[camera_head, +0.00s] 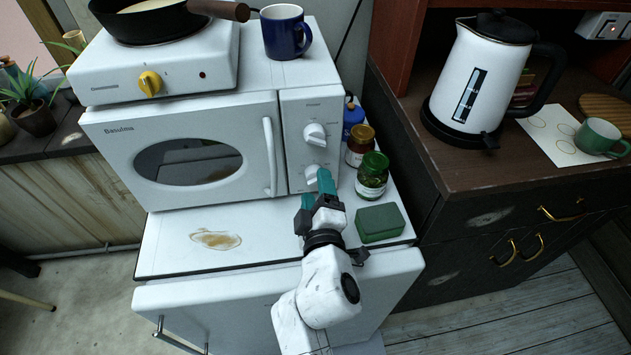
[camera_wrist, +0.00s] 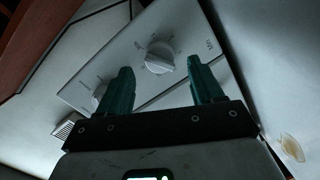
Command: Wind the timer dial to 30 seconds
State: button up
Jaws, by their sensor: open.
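The white microwave (camera_head: 205,160) stands on a white cabinet and has two white dials on its right-hand panel. The upper dial (camera_head: 315,134) is clear of my gripper in the head view. The lower dial (camera_head: 315,172) is just beyond my fingertips. My gripper (camera_head: 324,178) is open and empty in front of the panel's lower part. In the wrist view, one dial (camera_wrist: 159,58) lies between and beyond the two teal fingers (camera_wrist: 157,80), apart from them. The other dial (camera_wrist: 100,90) is left of the left finger. The dial markings are too small to read.
Right of my gripper stand a green-lidded jar (camera_head: 372,177), a brown-lidded jar (camera_head: 358,147) and a green sponge (camera_head: 380,222). The microwave door handle (camera_head: 270,157) is left of the panel. A brown spill (camera_head: 215,239) lies on the cabinet top. A hotplate (camera_head: 160,70) and blue mug (camera_head: 284,32) sit on top.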

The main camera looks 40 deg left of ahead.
jog(key=f+v, duration=0.1)
jog(key=v, duration=0.7)
jog(key=shift+r+p, duration=0.45)
jog(key=shift+r, duration=0.05)
jog(key=shift+d, duration=0.1)
